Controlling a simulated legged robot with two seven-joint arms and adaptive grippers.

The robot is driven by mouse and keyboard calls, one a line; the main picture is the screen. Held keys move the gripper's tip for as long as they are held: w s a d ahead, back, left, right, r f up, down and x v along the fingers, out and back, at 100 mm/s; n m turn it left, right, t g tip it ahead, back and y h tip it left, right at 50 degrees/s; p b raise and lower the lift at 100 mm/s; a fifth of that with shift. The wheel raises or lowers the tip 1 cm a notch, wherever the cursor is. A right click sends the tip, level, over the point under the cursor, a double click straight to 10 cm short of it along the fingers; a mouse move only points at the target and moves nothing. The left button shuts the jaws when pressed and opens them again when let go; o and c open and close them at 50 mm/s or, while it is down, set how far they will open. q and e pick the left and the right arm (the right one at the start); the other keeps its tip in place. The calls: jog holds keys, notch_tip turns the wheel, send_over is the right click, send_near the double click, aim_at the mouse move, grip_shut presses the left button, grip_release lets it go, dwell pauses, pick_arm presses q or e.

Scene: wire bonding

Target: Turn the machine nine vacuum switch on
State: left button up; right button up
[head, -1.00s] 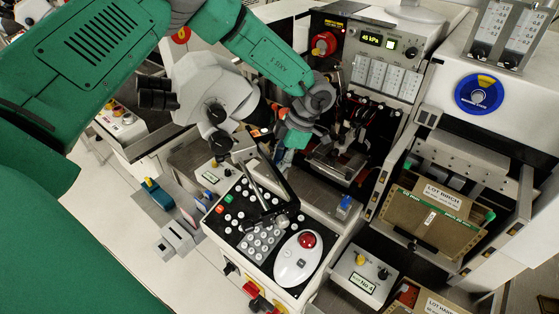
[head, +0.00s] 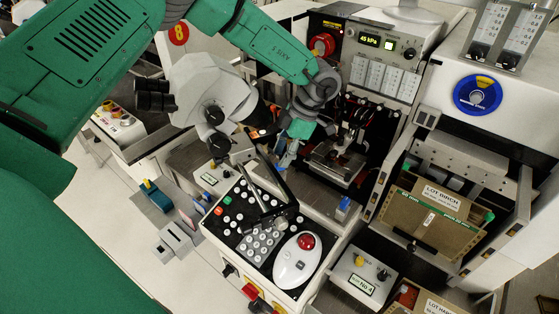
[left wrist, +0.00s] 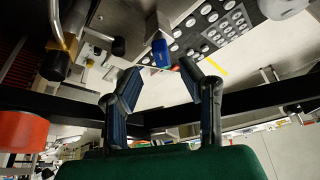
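A small blue-capped switch (head: 343,204) stands on the pale ledge at the right of the black keypad in the head view. What looks like the same blue cap (left wrist: 161,50) shows in the left wrist view, just beyond the fingertips and between their lines. I cannot read a label on it. My left gripper (head: 288,158) is to the left of and behind this switch, apart from it. In the left wrist view its two fingers (left wrist: 160,76) are spread with nothing between them. A display (head: 370,40) on the machine reads 45 kPa. My right gripper is not in view.
The microscope head (head: 205,90) is left of my gripper. The keypad console (head: 255,225) with a white mouse-like controller (head: 297,262) lies in front. The bonding stage (head: 340,160) is close on the right. A red knob (left wrist: 22,130) shows at the left wrist view's edge.

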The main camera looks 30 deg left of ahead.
pick_arm(q)
jog(key=v, duration=0.9)
